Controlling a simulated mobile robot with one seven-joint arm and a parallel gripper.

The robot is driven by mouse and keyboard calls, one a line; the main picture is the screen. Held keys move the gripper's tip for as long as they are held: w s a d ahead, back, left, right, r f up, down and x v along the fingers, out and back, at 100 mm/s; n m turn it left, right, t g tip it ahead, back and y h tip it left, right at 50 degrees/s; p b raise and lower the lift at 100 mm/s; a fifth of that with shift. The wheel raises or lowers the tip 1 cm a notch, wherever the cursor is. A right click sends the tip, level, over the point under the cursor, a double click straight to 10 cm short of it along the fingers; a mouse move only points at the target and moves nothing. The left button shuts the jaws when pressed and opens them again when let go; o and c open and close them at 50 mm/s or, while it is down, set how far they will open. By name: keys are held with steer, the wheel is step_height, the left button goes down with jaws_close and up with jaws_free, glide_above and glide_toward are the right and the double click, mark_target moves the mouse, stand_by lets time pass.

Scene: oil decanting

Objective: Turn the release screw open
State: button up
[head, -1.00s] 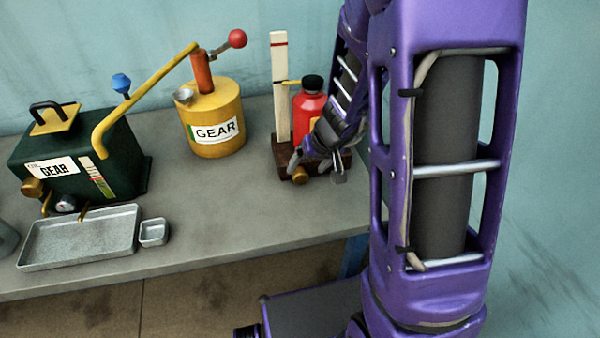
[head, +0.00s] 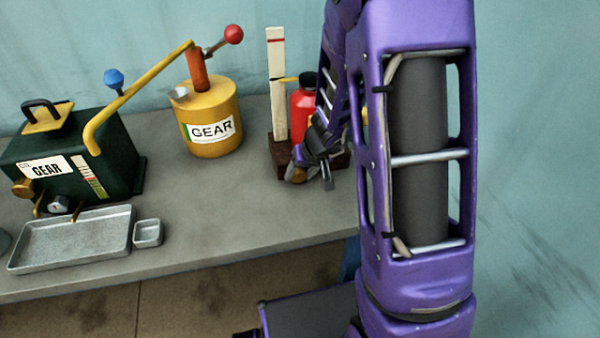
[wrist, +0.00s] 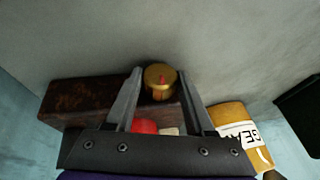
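The release screw is a small brass knob (head: 297,174) low on the front of a dark wooden base (head: 280,158). In the wrist view the knob (wrist: 160,76) shows a red mark on its face and sits between my fingertips. My gripper (wrist: 160,74) is open, one finger on each side of the knob, with what looks like a narrow gap at both sides. Whether a finger touches it I cannot tell. In the head view my gripper (head: 313,170) is in front of the base and partly hides the knob.
On the base stand a white upright board (head: 277,90) and a red bottle (head: 302,105). To the left are a yellow GEAR can (head: 212,105), a dark green GEAR box (head: 115,140), a metal tray (head: 70,260) and a small dish (head: 148,240).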

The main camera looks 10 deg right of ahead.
jaws_close()
steer(key=shift+w+d+f+b, duration=0.1)
steer(key=shift+f+b, duration=0.15)
steer(key=shift+b, duration=0.7)
steer(key=shift+r+y+b, duration=0.2)
steer(key=shift+y+b, duration=0.5)
steer(key=o, duration=0.9)
jaws_free()
steer(key=shift+c, duration=0.2)
steer(key=shift+r, duration=0.1)
steer(key=p+v, duration=0.2)
steer(key=v, duration=0.5)
steer(key=shift+s+r, duration=0.2)
steer(key=shift+d, duration=0.1)
